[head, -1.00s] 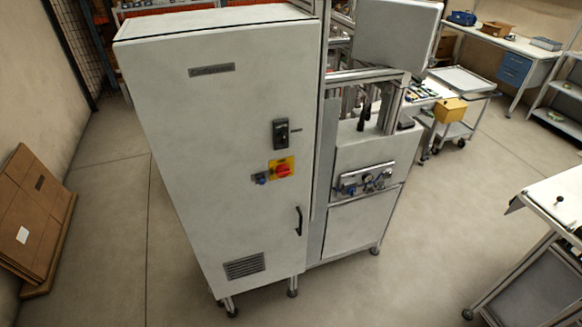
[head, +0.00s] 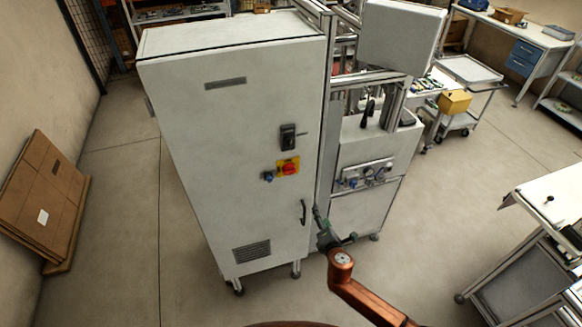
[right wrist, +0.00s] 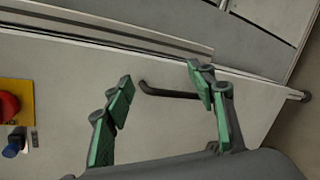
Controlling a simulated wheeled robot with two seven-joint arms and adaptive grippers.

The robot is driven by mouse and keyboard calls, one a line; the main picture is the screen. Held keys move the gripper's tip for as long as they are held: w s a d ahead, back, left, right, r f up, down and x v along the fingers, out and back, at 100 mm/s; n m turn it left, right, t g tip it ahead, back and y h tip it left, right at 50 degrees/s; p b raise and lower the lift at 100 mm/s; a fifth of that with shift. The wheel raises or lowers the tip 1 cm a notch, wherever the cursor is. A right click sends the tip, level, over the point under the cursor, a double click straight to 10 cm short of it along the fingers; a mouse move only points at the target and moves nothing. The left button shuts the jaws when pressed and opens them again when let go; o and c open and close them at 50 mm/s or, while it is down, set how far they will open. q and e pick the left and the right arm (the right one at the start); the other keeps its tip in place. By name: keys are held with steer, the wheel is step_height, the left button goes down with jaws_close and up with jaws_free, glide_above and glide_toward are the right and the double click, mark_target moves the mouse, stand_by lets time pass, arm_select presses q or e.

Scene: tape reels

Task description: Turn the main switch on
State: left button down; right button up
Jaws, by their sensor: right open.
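The main switch is a red rotary knob (head: 290,169) on a yellow plate (head: 281,165), on the front door of the tall white cabinet (head: 215,125). In the right wrist view the red knob (right wrist: 8,107) is cut by the left edge; its position cannot be told. My right gripper (head: 334,229) is open and empty, below and to the right of the knob. In the right wrist view its green fingers (right wrist: 158,80) are spread, with the black door handle (right wrist: 168,91) seen between them; contact cannot be told. My left gripper is not in view.
A blue fitting (head: 268,176) sits left of the knob, and a black latch (head: 289,136) sits above it. A machine with gauges (head: 365,175) adjoins the cabinet on the right. Flat cardboard (head: 45,200) leans at left. The floor before the cabinet is clear.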

steer(key=s+a+r+n+t+y+p, duration=0.15)
steer(key=a+r+n, duration=0.4)
steer(key=r, duration=0.85)
steer(key=n+t+y, duration=0.1)
steer(key=t+y, duration=0.1)
glide_toward(291, 173)
steer(key=w, duration=0.2)
steer(key=x, duration=0.2)
steer(key=p+x, duration=0.1)
steer(key=x, duration=0.3)
steer(key=shift+a+r, duration=0.1)
steer(key=shift+a, duration=0.3)
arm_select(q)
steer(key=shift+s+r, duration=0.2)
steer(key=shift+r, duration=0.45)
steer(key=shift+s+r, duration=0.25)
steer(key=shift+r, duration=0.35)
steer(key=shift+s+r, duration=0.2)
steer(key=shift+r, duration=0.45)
arm_select(e)
steer(key=shift+w+a, duration=0.2)
steer(key=shift+w, duration=0.45)
steer(key=shift+c, duration=0.2)
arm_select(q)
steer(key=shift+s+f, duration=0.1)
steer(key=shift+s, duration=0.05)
arm_select(e)
steer(key=c, duration=1.1)
